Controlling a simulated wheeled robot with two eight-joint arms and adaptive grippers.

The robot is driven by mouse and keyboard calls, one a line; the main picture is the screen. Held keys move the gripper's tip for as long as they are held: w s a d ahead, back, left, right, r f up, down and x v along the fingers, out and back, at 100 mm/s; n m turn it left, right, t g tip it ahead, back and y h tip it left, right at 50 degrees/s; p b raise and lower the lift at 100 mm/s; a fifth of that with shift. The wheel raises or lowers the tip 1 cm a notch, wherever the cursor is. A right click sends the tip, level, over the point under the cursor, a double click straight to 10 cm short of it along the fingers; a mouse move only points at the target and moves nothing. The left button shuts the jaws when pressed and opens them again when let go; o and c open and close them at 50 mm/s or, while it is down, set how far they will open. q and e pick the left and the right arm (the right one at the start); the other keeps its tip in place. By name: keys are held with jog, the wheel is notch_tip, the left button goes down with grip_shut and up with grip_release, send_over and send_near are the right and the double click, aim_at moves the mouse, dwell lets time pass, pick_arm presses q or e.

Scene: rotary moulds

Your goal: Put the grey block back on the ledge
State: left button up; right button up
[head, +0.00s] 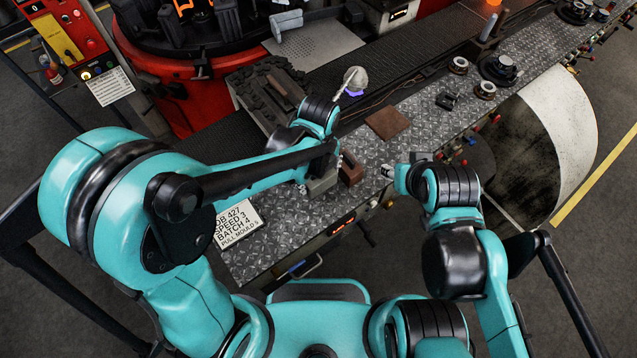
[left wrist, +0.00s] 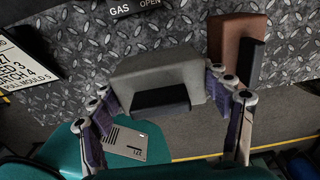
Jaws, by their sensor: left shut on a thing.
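The grey block (head: 322,187) is at the front part of the long diamond-plate ledge (head: 290,230). My left gripper (head: 312,180) is shut on it; the arm hides part of it in the head view. In the left wrist view the grey block (left wrist: 160,72) sits between the two fingers, with a dark recess facing the camera. Whether it touches the plate I cannot tell. My right gripper (head: 392,172) is over the ledge to the right, apart from the block, and its opening is unclear.
A brown block (head: 351,170) stands close to the right of the grey one. A white sign (head: 238,224) lies at the left. A flat brown plate (head: 387,123) and a round-headed tool (head: 354,79) are farther back. Small round parts (head: 458,66) occupy the ledge's far right.

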aim_at(318, 183)
pick_arm(q)
jog(key=shift+f+b, duration=0.6)
jog(key=shift+f, duration=1.3)
jog(key=shift+f, duration=0.15)
jog(key=o, duration=1.6)
jog(key=shift+r, duration=0.35)
notch_tip(318, 183, up, 12)
jog(key=p, duration=0.3)
jog(key=shift+a+f, duration=0.1)
jog(key=shift+f, duration=0.05)
